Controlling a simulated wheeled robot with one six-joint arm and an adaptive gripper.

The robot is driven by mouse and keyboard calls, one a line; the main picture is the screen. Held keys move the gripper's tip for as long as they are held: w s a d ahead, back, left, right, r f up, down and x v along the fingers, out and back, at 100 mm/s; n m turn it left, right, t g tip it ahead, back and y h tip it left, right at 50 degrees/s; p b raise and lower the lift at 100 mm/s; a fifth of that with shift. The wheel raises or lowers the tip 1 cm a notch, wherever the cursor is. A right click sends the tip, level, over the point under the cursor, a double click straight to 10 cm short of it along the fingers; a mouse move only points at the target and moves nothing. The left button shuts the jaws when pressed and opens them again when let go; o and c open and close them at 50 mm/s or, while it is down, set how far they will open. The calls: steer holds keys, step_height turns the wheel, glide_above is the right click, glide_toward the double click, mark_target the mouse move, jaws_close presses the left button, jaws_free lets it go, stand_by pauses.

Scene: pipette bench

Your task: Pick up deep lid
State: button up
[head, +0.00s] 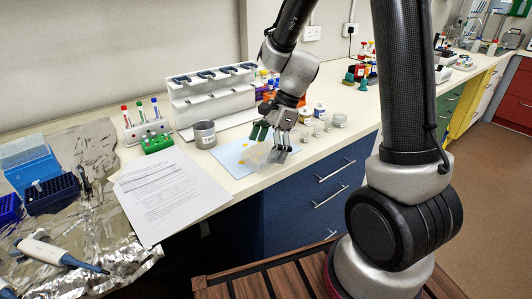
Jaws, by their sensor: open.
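My gripper (269,146) is open at the front of the bench, pointing down over the right side of a light blue mat (229,159). A pale, see-through shallow piece (256,156), which may be the deep lid, lies on the mat just below and left of the fingers. The fingers cover part of it, and I cannot tell whether they touch it. Its edges are faint against the mat. Nothing is seen held between the fingers.
A grey metal cup (204,134) and a white pipette rack (210,97) stand behind the mat. Several small clear and white vessels (318,129) stand right of my gripper. Printed paper (166,192), a tube rack (147,131) and foil (88,247) are on the left.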

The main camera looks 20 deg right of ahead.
steer(key=shift+c, duration=0.2)
steer(key=c, duration=0.7)
